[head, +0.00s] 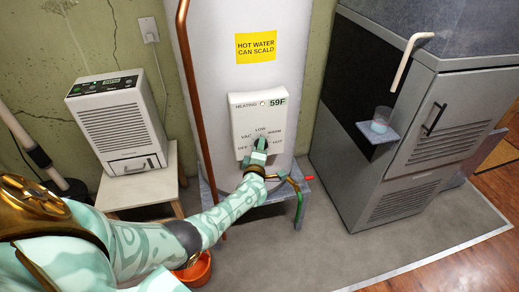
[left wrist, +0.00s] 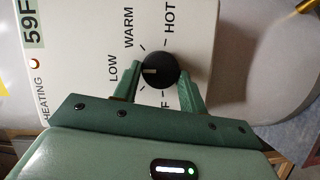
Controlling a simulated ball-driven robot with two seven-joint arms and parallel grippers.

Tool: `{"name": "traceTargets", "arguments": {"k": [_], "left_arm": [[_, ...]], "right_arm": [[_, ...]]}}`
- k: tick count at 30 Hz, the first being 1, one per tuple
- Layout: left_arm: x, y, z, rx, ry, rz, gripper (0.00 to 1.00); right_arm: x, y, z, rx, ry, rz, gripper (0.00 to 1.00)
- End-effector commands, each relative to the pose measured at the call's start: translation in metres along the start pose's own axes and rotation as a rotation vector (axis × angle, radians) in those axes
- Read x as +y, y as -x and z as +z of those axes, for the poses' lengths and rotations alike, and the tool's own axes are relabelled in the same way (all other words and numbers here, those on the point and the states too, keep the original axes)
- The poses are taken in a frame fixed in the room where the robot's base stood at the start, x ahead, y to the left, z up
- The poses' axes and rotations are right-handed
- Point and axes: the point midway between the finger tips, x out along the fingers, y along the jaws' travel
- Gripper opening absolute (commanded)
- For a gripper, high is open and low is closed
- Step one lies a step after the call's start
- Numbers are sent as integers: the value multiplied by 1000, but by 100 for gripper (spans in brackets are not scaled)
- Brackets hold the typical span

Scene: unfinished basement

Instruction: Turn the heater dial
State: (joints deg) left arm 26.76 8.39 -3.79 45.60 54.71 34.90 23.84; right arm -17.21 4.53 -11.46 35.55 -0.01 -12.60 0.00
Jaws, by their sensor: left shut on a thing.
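The heater control panel (head: 244,112) is a white plate on the front of the white tank. It reads "HEATING" and "59F", with VAC, LOW, WARM, OFF and HOT markings around the dial. The black heater dial (left wrist: 160,70) shows in the left wrist view, its pale pointer line aimed toward LOW. My green left gripper (head: 258,150) is shut on the dial, one finger on each side of it, also seen in the left wrist view (left wrist: 160,84). In the head view the gripper mostly hides the dial. My right gripper is out of view.
A copper pipe (head: 189,75) runs down left of the tank (head: 220,60). A white dehumidifier (head: 116,120) stands on a small stool at left. A grey cabinet (head: 400,140) stands at right. An orange bucket (head: 197,270) is on the floor below my arm.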

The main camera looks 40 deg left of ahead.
Motion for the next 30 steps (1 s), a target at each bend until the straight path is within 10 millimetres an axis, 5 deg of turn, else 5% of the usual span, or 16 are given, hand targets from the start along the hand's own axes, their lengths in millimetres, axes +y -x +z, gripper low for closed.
{"name": "traceTargets", "arguments": {"k": [7, 8, 10, 21, 30], "left_arm": [[-3, 1, 2, -3, -1, -5, 19], [-3, 1, 2, -3, -1, -5, 50], [-2, 1, 1, -3, 0, -4, 63], [2, 8, 0, -2, 1, 0, 63], [5, 80, 0, -3, 4, -2, 63]], "right_arm": [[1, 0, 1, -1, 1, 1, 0], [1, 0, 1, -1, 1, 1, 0], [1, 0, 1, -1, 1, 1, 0], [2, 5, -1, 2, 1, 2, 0], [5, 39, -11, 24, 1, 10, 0]]}}
